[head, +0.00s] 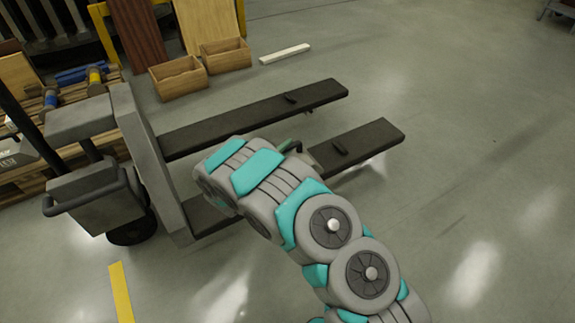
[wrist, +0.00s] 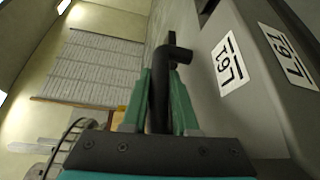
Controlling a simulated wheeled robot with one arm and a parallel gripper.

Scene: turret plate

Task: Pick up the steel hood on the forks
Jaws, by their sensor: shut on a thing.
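My gripper (wrist: 162,78) is shut on a black bent bar (wrist: 160,100), which stands between its two green fingers in the wrist view. A large grey surface (wrist: 225,45) with white number labels fills the right of that view, close beside the fingers. I cannot tell whether the bar and this surface belong to the steel hood. In the head view two dark forks, the far one (head: 250,118) and the near one (head: 375,138), reach right from a grey upright plate (head: 128,115). My arm covers part of the near fork, and no hood shows clearly there.
Small dark stubs sit on the forks. Two wooden boxes (head: 178,78) and a white bar (head: 285,54) lie behind the far fork. A pallet with tools (head: 60,150) is at the left. A yellow floor strip (head: 121,292) lies front left. The floor at right is clear.

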